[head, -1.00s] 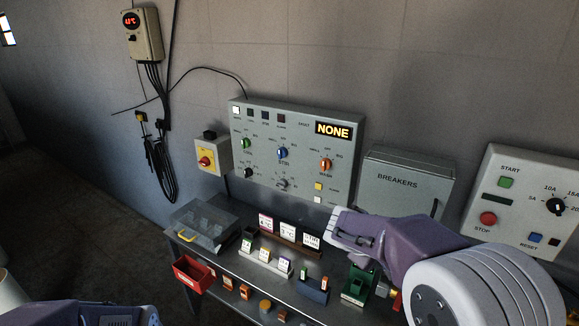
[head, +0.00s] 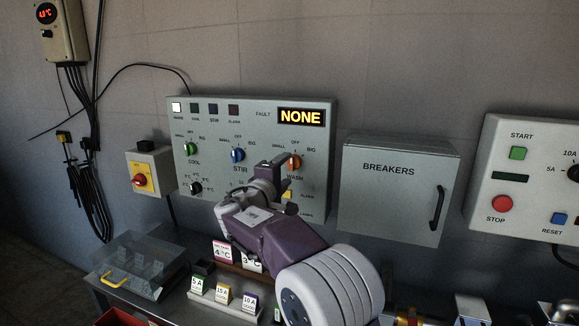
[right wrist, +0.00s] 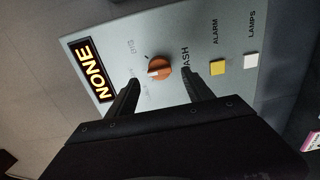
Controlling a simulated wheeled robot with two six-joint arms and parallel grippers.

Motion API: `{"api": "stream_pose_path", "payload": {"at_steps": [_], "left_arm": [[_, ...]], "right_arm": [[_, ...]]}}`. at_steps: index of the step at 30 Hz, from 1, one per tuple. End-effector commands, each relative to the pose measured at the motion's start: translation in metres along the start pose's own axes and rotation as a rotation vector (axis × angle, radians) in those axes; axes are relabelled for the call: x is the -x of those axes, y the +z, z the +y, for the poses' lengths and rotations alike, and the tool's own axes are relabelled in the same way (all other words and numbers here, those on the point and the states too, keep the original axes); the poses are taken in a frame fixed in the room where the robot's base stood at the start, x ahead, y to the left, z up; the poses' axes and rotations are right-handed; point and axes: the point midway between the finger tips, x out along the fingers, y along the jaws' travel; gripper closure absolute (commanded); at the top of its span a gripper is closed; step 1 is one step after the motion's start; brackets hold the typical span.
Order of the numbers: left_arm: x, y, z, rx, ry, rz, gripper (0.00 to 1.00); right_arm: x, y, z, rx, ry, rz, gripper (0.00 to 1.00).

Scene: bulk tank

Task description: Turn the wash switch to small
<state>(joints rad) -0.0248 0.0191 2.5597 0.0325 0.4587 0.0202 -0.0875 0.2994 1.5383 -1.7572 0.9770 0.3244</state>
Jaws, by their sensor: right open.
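The orange wash switch (head: 294,162) is a round knob on the grey control panel (head: 215,135), below the lit "NONE" display (head: 301,117). Small is marked on its left, off above and big on its right. In the right wrist view the knob (right wrist: 160,66) shows a white mark towards the display side, seemingly at off. My right gripper (head: 281,162) is in front of the panel by the knob. The right wrist view shows its fingers (right wrist: 162,78) open, one on each side of the knob in the picture; I cannot tell whether they touch it. My left gripper is out of view.
Green cool (head: 191,149) and blue stir (head: 238,155) knobs sit left of the wash switch. A yellow alarm button (right wrist: 218,68) and white lamps button (right wrist: 250,61) are below it. The breakers box (head: 395,190) stands to the right. Label blocks (head: 222,295) stand on the bench below.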

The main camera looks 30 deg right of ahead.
Motion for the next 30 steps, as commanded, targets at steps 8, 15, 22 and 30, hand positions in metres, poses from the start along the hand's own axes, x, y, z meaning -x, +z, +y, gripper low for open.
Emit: {"api": "stream_pose_path", "payload": {"at_steps": [8, 15, 22, 30], "left_arm": [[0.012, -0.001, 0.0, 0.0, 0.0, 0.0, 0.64], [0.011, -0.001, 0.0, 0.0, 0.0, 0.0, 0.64], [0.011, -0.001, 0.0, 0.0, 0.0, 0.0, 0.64], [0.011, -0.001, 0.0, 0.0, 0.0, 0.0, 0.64]], "right_arm": [[-0.043, 0.001, 0.001, 0.001, 0.0, -0.001, 0.4], [-0.047, 0.0, 0.0, 0.0, 0.0, 0.001, 0.4], [-0.047, 0.0, 0.0, 0.0, 0.0, 0.0, 0.87], [-0.046, 0.0, -0.001, 0.017, -0.001, 0.001, 1.0]]}}
